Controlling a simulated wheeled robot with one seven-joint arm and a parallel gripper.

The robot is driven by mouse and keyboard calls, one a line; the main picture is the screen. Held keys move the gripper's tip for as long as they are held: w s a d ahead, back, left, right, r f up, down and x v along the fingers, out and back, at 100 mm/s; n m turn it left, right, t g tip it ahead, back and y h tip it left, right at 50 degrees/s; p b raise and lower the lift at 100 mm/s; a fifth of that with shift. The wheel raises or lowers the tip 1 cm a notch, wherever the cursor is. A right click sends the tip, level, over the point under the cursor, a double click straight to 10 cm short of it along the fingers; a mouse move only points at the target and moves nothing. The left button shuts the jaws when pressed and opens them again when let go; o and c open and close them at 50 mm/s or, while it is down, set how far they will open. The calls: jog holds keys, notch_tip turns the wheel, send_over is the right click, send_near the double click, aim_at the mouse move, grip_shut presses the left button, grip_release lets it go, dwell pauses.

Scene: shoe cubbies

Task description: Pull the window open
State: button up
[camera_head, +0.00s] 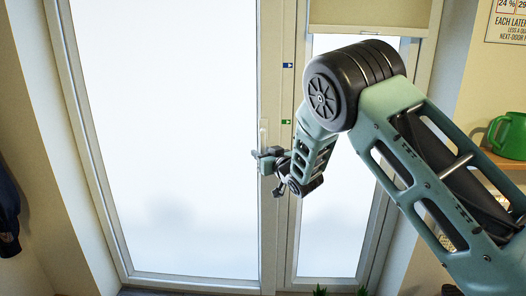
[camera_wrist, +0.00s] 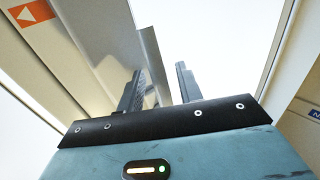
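The tall window (camera_head: 165,140) has a pale frame and a bright white pane, and looks closed in the head view. Its light handle (camera_head: 263,131) is on the right side of the frame, with its lower part hidden by my gripper. My gripper (camera_head: 262,162) is at the handle's height. In the wrist view, my gripper (camera_wrist: 158,88) has its two dark fingers spread apart. A grey bar (camera_wrist: 154,62), likely the handle, shows between them, closer to the left finger. I cannot tell whether it touches that finger.
A narrower pane (camera_head: 330,225) with a rolled blind (camera_head: 370,14) above it is to the right, partly behind my arm. A green watering can (camera_head: 510,135) stands on a wooden shelf at the right. Dark clothing (camera_head: 8,210) hangs at the left edge.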

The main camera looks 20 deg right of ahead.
jog(key=shift+w, duration=0.1)
grip_shut()
jog(key=shift+a+f+b, duration=0.1)
jog(key=shift+b, duration=0.3)
